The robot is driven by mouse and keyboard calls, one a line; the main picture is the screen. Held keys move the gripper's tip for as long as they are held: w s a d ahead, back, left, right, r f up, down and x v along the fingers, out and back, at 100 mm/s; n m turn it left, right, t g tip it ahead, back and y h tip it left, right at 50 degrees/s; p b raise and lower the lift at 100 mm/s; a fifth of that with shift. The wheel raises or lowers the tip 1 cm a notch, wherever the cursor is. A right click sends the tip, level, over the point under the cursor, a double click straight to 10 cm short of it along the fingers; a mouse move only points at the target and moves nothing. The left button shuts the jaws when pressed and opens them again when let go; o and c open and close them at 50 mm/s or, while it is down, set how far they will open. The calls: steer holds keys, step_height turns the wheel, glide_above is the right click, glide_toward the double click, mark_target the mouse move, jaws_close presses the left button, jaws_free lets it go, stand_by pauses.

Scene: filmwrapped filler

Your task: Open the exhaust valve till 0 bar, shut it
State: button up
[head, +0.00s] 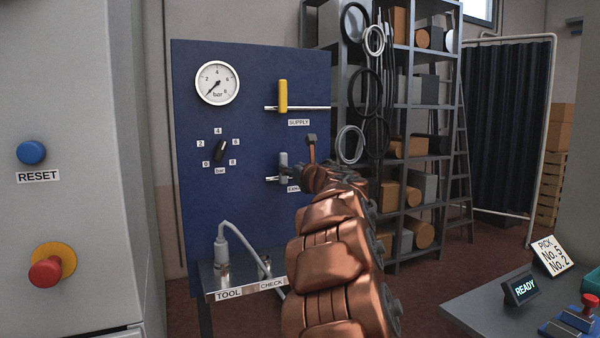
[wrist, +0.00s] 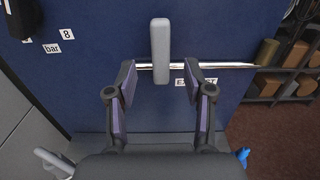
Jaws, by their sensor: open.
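The exhaust valve's grey handle (wrist: 160,50) stands upright, across its silver pipe (wrist: 228,65). In the head view my gripper (head: 299,172) is by the valve. The EXHAUST label (wrist: 208,82) is partly covered by the right finger. The pressure gauge (head: 217,83) has its needle pointing down-left, near the bottom of the scale; the exact reading is unclear.
The yellow supply handle (head: 283,95) is upright above, on the same blue panel (head: 250,60). A black regulator knob (head: 220,150) is to the left. A small table (head: 235,283) with a hose fitting stands below. Shelves (head: 400,200) stand to the right.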

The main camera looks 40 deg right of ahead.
steer(key=shift+v, duration=2.3)
